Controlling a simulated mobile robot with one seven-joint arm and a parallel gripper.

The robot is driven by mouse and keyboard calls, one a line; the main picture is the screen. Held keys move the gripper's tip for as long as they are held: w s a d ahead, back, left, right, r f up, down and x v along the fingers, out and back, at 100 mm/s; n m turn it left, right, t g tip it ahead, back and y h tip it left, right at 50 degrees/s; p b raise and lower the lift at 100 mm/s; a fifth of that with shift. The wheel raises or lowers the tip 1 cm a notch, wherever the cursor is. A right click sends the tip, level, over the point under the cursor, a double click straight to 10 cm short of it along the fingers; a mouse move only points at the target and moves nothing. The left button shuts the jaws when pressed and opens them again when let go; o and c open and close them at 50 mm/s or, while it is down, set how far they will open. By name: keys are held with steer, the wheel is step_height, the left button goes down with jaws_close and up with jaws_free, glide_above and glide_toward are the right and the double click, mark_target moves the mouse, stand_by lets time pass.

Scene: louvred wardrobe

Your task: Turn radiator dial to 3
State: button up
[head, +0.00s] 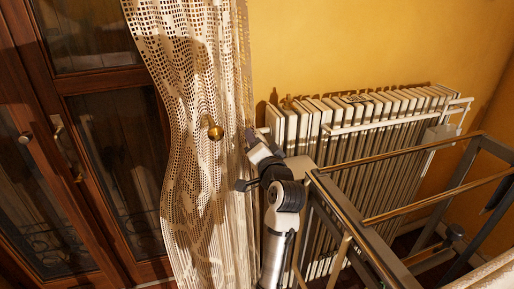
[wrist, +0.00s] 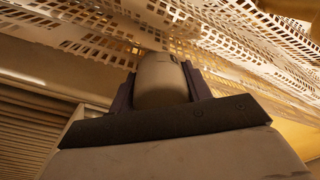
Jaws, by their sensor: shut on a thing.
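The radiator dial (wrist: 162,82) is a cream, rounded cylinder in the wrist view. It sits between the two dark fingers of my gripper (wrist: 162,88), which is shut on it. A small dark mark shows near the dial's upper right edge, but I cannot read any number. In the head view my gripper (head: 251,138) is at the left end of the white ribbed radiator (head: 340,112), close to the lace curtain. The dial is mostly hidden there by the gripper and curtain.
The lace curtain (head: 195,90) hangs right beside my gripper and fills the upper wrist view. A metal-and-wood rail frame (head: 420,203) stands in front of the radiator, close to my arm. Dark wooden glazed doors (head: 118,150) are at the left.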

steer(key=n+b, duration=0.1)
steer(key=n, duration=0.2)
steer(key=shift+f+n+b, duration=0.1)
steer(key=shift+n+b, duration=1.2)
steer(key=shift+n, duration=1)
steer(key=o, duration=1)
steer(key=shift+c, duration=0.2)
steer(key=b+v, duration=0.3)
steer(key=v, duration=1)
steer(key=shift+s+d, duration=0.2)
steer(key=shift+s, duration=0.15)
